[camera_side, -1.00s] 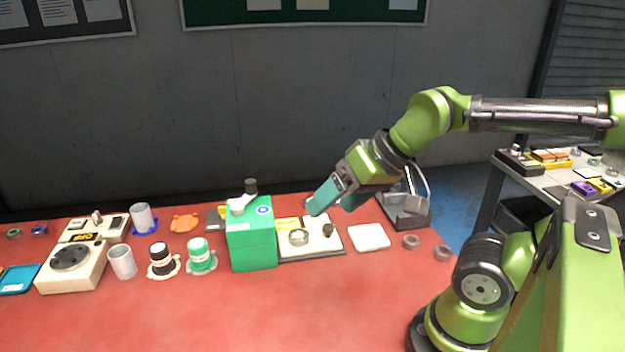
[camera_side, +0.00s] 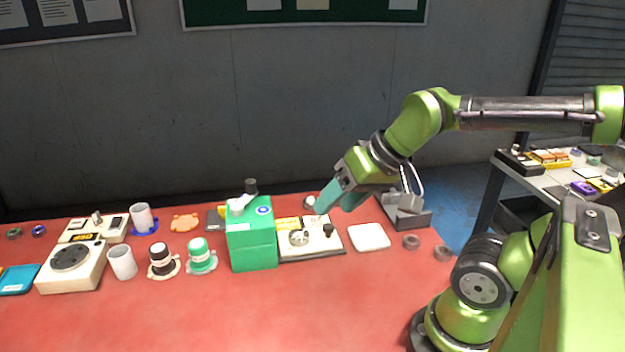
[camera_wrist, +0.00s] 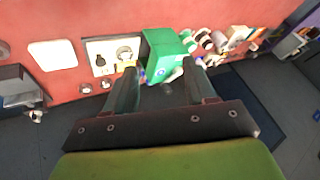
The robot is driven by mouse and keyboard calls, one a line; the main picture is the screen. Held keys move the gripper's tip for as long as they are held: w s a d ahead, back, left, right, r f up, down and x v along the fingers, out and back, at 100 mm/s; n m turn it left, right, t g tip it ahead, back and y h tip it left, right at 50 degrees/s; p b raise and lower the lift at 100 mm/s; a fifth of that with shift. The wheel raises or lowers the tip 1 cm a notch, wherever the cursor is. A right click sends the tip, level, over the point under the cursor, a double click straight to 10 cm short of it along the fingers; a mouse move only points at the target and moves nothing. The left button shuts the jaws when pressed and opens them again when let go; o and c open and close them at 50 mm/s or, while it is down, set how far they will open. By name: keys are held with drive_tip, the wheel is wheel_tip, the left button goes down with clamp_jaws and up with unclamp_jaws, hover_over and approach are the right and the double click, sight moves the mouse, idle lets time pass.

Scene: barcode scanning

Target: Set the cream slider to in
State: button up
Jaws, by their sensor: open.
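My gripper (camera_side: 332,206) is open and empty, its teal fingers hanging above the back right part of a pale panel (camera_side: 305,251). The panel has a round ring (camera_side: 298,238), a dark knob (camera_side: 328,230) and a yellow label. It also shows in the wrist view (camera_wrist: 111,43), beyond the left fingertip; there my gripper (camera_wrist: 164,75) has its fingers wide apart. I cannot tell for sure which part is the cream slider; a small pale part (camera_side: 97,217) on the far-left cream panel (camera_side: 78,228) is one candidate. Its setting is too small to read.
A green box (camera_side: 252,247) with knobs on top stands against the panel's left side. Cups and fittings crowd the left. The red table's front is clear.

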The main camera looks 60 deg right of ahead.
drive_tip(key=w+d+f+g+h, duration=0.1)
drive_tip(key=w+d+f+g, duration=0.15)
drive_tip(key=w+d, duration=0.4)
drive_tip(key=n+g, duration=0.3)
drive_tip(key=n, duration=0.3)
hover_over(328, 225)
drive_tip(key=s, duration=0.3)
drive_tip(key=f, duration=0.2)
drive_tip(key=w+d+n+g+y, duration=0.1)
drive_tip(key=d+n+y, duration=0.15)
drive_tip(key=n, duration=0.55)
drive_tip(key=w+d+n+y, duration=0.2)
drive_tip(key=d+n, duration=0.2)
drive_tip(key=n, duration=0.5)
drive_tip(key=shift+h, duration=0.35)
drive_tip(key=x, duration=1.6)
drive_tip(key=shift+s, duration=0.35)
drive_tip(key=shift+d, duration=0.1)
clamp_jaws()
